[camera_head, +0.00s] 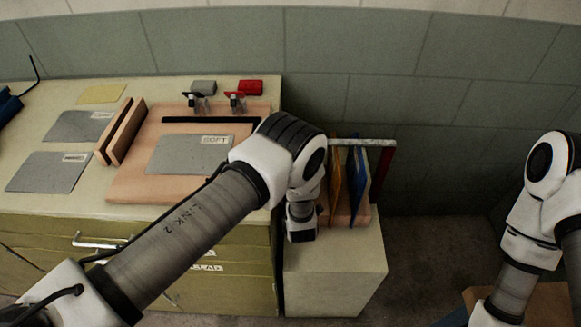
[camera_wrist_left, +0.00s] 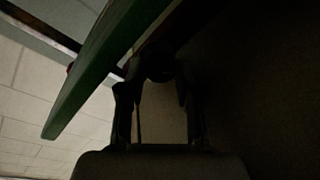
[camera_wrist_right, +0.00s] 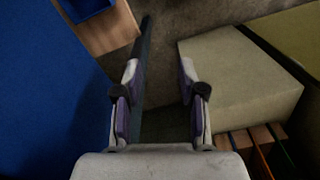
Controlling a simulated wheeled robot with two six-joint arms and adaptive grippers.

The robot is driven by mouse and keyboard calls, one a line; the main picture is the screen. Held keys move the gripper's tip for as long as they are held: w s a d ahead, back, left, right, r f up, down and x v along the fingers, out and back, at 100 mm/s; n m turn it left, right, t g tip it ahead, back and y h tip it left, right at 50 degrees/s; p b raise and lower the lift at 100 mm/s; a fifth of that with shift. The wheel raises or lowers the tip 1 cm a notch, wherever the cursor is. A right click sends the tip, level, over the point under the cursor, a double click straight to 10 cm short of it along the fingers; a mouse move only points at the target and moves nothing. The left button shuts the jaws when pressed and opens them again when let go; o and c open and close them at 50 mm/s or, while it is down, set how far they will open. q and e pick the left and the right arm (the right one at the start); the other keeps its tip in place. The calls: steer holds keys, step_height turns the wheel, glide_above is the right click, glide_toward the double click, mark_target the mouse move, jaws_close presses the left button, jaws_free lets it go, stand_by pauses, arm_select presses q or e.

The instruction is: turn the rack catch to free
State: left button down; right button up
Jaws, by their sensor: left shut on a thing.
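The rack (camera_head: 362,208) stands on a pale block beside the bench, with a yellow panel (camera_head: 336,178) and a blue panel (camera_head: 357,180) upright in it. A pale bar crosses its top and a dark red upright (camera_head: 385,170) is at its right. My left arm reaches its left side; its wrist hides the gripper in the head view. In the left wrist view my left gripper (camera_wrist_left: 160,82) is shut on a small dark round part (camera_wrist_left: 160,67), seemingly the rack catch; its turn position is too dark to tell. My right gripper (camera_wrist_right: 159,72) is open and empty.
A green panel edge (camera_wrist_left: 95,75) runs close by the left fingers. The bench (camera_head: 60,205) holds grey sheets, wooden blocks and two small clamps. The pale block (camera_wrist_right: 240,85) and a blue surface (camera_wrist_right: 45,110) lie on either side of my right gripper.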

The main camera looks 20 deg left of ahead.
stand_by(0.5)
arm_select(q)
steer(key=c, duration=1.1)
jaws_free()
steer(key=shift+o, duration=0.2)
